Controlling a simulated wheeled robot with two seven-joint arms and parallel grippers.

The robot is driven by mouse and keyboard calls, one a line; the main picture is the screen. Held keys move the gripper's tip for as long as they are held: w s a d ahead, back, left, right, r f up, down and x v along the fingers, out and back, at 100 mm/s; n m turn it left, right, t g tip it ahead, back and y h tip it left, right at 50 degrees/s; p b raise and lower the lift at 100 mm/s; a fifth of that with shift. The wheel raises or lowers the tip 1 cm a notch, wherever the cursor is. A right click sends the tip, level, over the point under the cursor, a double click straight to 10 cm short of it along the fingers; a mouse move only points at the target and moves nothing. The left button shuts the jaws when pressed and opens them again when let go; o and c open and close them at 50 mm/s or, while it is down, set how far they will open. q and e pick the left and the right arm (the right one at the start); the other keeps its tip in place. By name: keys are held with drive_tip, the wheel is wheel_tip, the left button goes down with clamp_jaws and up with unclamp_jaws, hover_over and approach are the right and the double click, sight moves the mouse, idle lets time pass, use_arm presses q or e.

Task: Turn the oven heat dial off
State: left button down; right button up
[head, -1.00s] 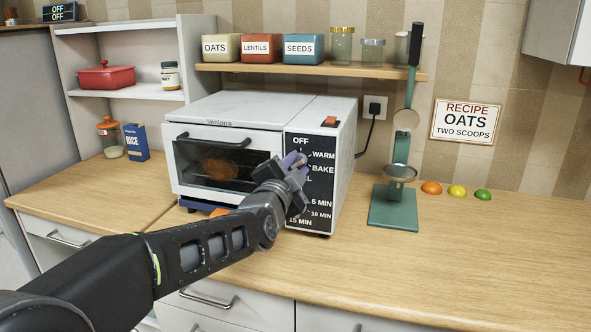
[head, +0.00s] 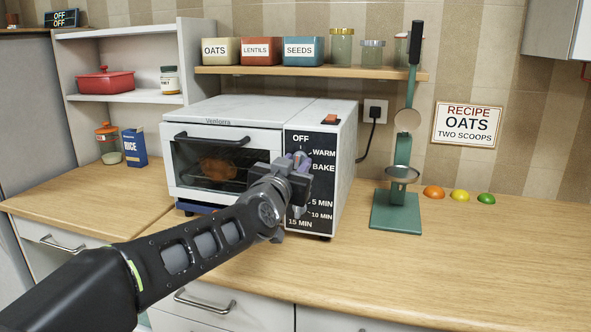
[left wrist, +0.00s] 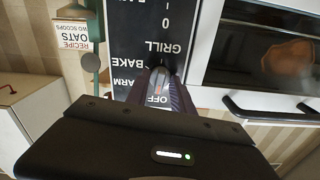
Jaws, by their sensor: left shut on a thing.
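The white oven (head: 335,150) stands on the counter with a black control panel (head: 322,181) on its right front. The panel carries heat labels OFF, WARM and BAKE, with minute labels lower down. My left gripper (head: 298,161) is at the upper part of the panel, shut on the heat dial. In the left wrist view, turned upside down, the gripper (left wrist: 158,86) has its fingers on either side of the grey dial (left wrist: 159,76), near the OFF and GRILL labels. The fingers cover much of the dial, so its pointing direction is unclear. My right gripper is not in view.
The oven door (head: 215,165) is closed, with food behind its glass. The front right counter (head: 450,265) is clear.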

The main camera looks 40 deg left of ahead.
use_arm(q)
drive_tip(key=shift+n, duration=0.7)
drive_tip(key=c, duration=1.5)
unclamp_jaws()
drive_tip(key=shift+b+v, duration=0.4)
drive_tip(key=shift+v, duration=3.55)
